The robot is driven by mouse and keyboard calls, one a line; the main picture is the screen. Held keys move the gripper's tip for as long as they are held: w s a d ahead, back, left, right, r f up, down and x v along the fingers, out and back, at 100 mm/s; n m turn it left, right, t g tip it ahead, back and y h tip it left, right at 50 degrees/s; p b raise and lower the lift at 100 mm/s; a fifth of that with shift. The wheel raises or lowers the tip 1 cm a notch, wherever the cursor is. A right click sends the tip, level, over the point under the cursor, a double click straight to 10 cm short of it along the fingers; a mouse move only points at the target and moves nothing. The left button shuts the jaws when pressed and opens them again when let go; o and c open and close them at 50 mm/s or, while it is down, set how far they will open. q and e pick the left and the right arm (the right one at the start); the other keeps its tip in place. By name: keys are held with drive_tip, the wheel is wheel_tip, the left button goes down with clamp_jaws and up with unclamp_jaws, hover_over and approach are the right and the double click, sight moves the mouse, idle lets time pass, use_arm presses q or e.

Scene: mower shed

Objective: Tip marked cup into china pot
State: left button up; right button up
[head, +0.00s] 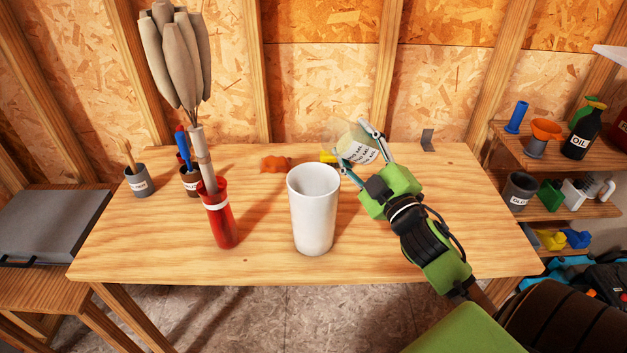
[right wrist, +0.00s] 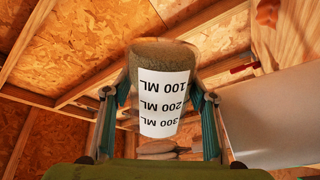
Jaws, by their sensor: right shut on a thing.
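The marked cup (head: 359,151) is clear, with a white label printed in ML marks. My right gripper (head: 366,149) is shut on its sides and holds it tilted, behind and to the right of the china pot. In the right wrist view the cup (right wrist: 165,95) sits between both fingers (right wrist: 163,100), its label upside down; brownish contents seem to show at the "100 ML" end. The china pot (head: 313,212) is a tall white vessel, upright and open-topped at the table's front middle. The cup is apart from the pot's rim. My left gripper is out of view.
A red vase (head: 221,222) with tall dry stems stands left of the pot. A brown pen cup (head: 190,182) and grey brush cup (head: 139,183) are further left. An orange item (head: 275,164) and a yellow one (head: 328,156) lie behind. The table's right front is clear.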

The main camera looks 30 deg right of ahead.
sight(329, 125)
drive_tip(key=shift+f+n+b, duration=0.9)
drive_tip(key=shift+n+b, duration=0.1)
drive_tip(key=shift+b, duration=0.55)
drive_tip(key=shift+r, duration=0.15)
drive_tip(key=shift+a+r+n+t+y+b, duration=0.1)
drive_tip(key=shift+r+n+t+y+b, duration=0.3)
drive_tip(key=shift+n, duration=0.6)
drive_tip(key=shift+a+r+n+y+p, duration=0.3)
drive_tip(key=shift+a+r+n, duration=0.2)
drive_tip(key=shift+r, duration=0.2)
drive_tip(key=shift+a+r+n, duration=0.15)
drive_tip(key=shift+r+n, duration=0.15)
drive_tip(key=shift+a+r+n, duration=0.3)
drive_tip(key=shift+r, duration=0.05)
drive_tip(key=shift+a+f+n+y, duration=0.2)
drive_tip(key=shift+f+n+y, duration=0.1)
drive_tip(key=shift+n, duration=0.7)
drive_tip(key=shift+a+r+n+y+p, duration=0.3)
drive_tip(key=shift+n+p, duration=0.3)
drive_tip(key=shift+n, duration=0.15)
drive_tip(key=shift+a+r+n+y+p, duration=0.25)
drive_tip(key=shift+n+p, duration=0.3)
drive_tip(key=shift+n, duration=0.25)
drive_tip(key=shift+a+r+n+y+p, duration=0.2)
drive_tip(key=shift+r+n+y+p, duration=0.1)
drive_tip(key=shift+n+p, duration=0.4)
idle(0.7)
